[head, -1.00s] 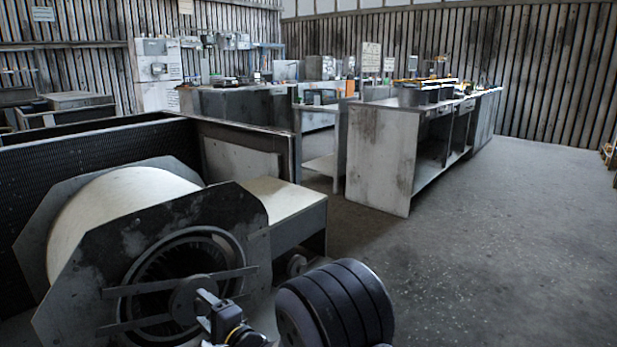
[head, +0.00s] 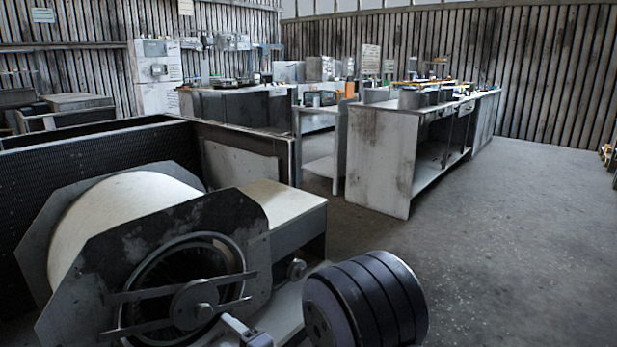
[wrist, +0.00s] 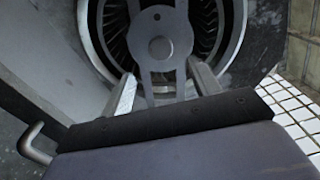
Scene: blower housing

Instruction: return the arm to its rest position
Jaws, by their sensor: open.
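My gripper (wrist: 160,70) is open in the wrist view, with its two pale fingers apart and nothing visibly held. Beyond the fingertips is the blower housing's round hub plate (wrist: 157,45) with its crossbar, over a dark finned opening. I cannot tell how far the fingertips are from the bar. In the head view, the blower housing (head: 112,215) has a cream drum between dark angular end plates. A small grey part of my arm's end (head: 243,332) shows at the bottom edge, just below and right of the hub; the rest is out of frame.
A low bench (head: 285,212) adjoins the housing. A dark ribbed cylinder (head: 365,298) is at lower right, probably part of my arm. A long grey counter (head: 380,160) stands behind. The floor (head: 510,240) at right is clear.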

